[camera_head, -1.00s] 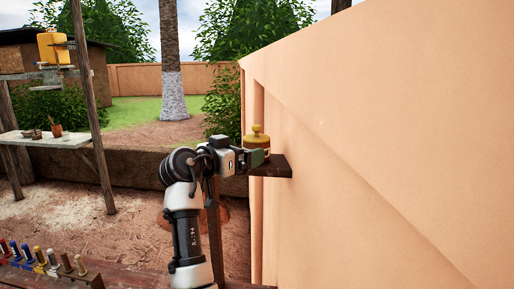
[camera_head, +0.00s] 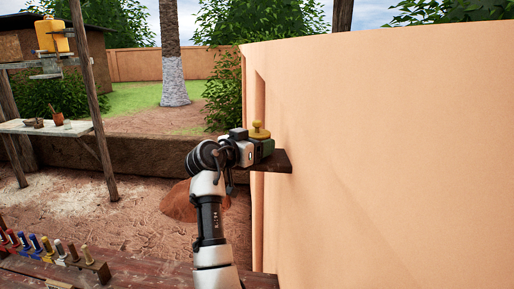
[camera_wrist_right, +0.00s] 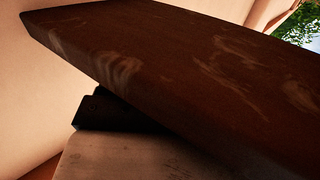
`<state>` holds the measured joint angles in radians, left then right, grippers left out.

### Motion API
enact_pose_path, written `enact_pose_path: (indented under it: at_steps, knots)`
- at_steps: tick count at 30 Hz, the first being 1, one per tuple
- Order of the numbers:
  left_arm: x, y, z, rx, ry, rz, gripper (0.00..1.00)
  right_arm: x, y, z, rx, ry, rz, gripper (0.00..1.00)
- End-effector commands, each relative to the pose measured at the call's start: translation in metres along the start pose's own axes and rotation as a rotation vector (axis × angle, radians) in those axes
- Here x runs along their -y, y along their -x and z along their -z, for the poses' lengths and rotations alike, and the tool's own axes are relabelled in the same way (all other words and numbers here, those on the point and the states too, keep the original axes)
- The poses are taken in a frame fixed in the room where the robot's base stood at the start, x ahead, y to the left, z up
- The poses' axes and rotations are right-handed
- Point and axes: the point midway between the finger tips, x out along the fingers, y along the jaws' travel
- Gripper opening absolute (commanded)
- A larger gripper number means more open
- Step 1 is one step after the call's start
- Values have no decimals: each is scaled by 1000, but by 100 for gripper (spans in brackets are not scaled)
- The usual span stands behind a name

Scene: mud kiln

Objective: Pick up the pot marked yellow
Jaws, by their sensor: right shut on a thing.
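The pot with a yellow lid and knob (camera_head: 260,131) is at the small dark wooden shelf (camera_head: 278,162) on the clay wall. My right gripper (camera_head: 266,148) is at shelf height and shut on the pot. The gripper hides most of the pot's body, so I cannot tell whether its base touches the shelf. In the right wrist view the dark board (camera_wrist_right: 170,65) fills most of the picture, and no pot is recognisable there. My left gripper is not in view.
The curved clay wall (camera_head: 400,150) fills the right side. A bench at lower left holds a rack of coloured-handled tools (camera_head: 60,255). A table (camera_head: 45,128) with small pots stands farther left, and a yellow container (camera_head: 53,35) sits above it.

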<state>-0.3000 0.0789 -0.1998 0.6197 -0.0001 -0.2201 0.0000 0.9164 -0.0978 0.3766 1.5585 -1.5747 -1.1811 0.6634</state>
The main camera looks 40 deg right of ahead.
Motion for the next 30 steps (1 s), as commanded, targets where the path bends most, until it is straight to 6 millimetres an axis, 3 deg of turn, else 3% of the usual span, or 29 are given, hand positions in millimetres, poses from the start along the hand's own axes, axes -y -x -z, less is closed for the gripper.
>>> enact_pose_path:
  at_steps: [1,5,17,28,30]
  knots:
    - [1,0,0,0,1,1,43,0,0,0,1,0,0,43]
    - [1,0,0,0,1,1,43,0,0,0,1,0,-1,23]
    - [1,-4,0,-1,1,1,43,0,0,6,-1,-1,-1,23]
    - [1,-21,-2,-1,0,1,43,0,2,41,-2,-6,0,23]
    - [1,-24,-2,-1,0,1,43,-9,1,45,-1,-6,-2,23]
